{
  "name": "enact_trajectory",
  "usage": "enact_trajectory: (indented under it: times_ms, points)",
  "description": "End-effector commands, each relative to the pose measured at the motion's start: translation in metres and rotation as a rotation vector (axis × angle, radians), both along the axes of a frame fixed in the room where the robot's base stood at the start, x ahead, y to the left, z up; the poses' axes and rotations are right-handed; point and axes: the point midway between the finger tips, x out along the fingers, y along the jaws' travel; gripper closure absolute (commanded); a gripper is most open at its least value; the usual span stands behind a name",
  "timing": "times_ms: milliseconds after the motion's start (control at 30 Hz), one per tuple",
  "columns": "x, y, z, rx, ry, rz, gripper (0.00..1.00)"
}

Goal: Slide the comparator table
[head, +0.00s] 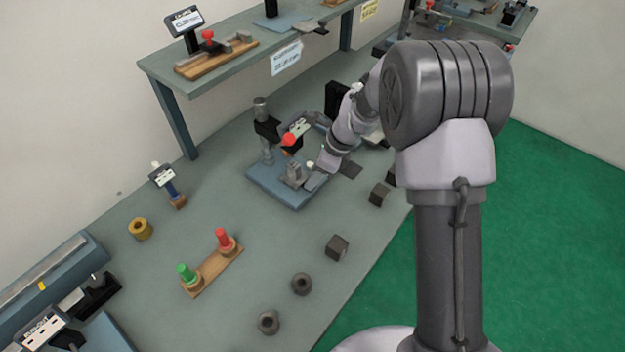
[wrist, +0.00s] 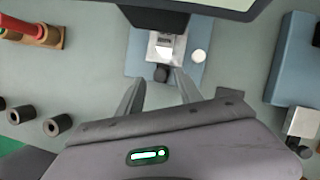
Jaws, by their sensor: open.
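The comparator stands on a blue base (head: 268,187), with a grey upright post (head: 265,150) and a head with a red part (head: 289,139). A small grey block, seemingly the comparator table (head: 294,174), sits on the base. In the wrist view the table (wrist: 160,45) is light grey, with a dark round knob (wrist: 161,73) at its near side. My gripper (wrist: 158,77) is open, its fingers either side of the knob in the picture; I cannot tell whether they touch it. In the head view my gripper (head: 314,174) is just right of the table.
Dark blocks (head: 337,247) and rings (head: 301,284) lie along the bench's front edge. A wooden rack with green and red plugs (head: 212,272) is to the left. A shelf (head: 240,68) runs behind. In the wrist view another blue base (wrist: 291,60) is at right.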

Motion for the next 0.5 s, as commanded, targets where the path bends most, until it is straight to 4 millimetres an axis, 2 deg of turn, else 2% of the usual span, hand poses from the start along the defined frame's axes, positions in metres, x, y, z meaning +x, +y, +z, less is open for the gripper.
enact_trajectory:
  times_ms: [133, 433, 500]
  points:
    - [0.0014, 0.0051, -0.0134, 0.001, 0.0, -0.001, 0.57]
    - [0.0018, 0.0062, -0.0148, 0.0, -0.001, 0.0, 0.57]
    - [0.0018, 0.0061, -0.0147, 0.0, -0.001, 0.0, 0.71]
